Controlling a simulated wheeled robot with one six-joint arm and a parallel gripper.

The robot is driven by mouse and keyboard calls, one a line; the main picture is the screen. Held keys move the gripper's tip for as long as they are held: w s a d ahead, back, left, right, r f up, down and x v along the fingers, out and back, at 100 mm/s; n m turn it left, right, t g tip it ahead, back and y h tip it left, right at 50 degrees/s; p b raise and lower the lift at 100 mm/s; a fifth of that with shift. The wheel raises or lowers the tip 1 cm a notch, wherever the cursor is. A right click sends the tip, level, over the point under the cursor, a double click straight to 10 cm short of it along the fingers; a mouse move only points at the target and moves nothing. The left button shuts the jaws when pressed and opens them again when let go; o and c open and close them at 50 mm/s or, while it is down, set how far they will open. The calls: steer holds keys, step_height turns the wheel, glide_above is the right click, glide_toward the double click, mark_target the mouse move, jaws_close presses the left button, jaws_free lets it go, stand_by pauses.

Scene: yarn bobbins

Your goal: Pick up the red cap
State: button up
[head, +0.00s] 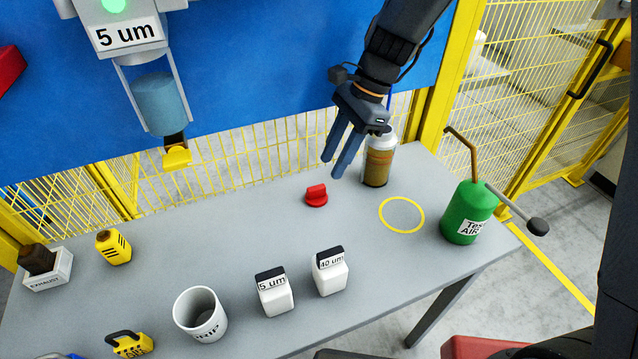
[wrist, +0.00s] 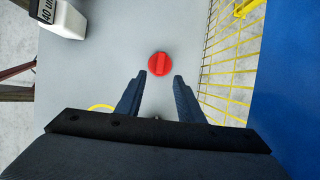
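The red cap (head: 316,196) sits on the grey table (head: 240,230), near its back edge, with its raised grip bar on top. My gripper (head: 334,168) hangs above the table, up and to the right of the cap in the head view. Its two blue fingers are apart with nothing between them. In the wrist view the cap (wrist: 161,64) lies just beyond the fingertips of my gripper (wrist: 160,76), roughly centred between them. The fingers do not touch it.
A brown and white bottle (head: 378,165) stands close behind my gripper. A yellow ring (head: 401,215) and a green container (head: 468,212) are to the right. White boxes (head: 274,293) (head: 330,272) and a cup (head: 200,315) stand in front. A yellow mesh fence (head: 240,165) runs behind.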

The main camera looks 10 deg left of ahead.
mark_target(318, 187)
steer(key=x, duration=0.2)
steer(key=p+x, duration=0.1)
steer(key=x, duration=0.4)
steer(key=shift+s+a, duration=0.25)
steer(key=shift+a, duration=0.15)
jaws_close()
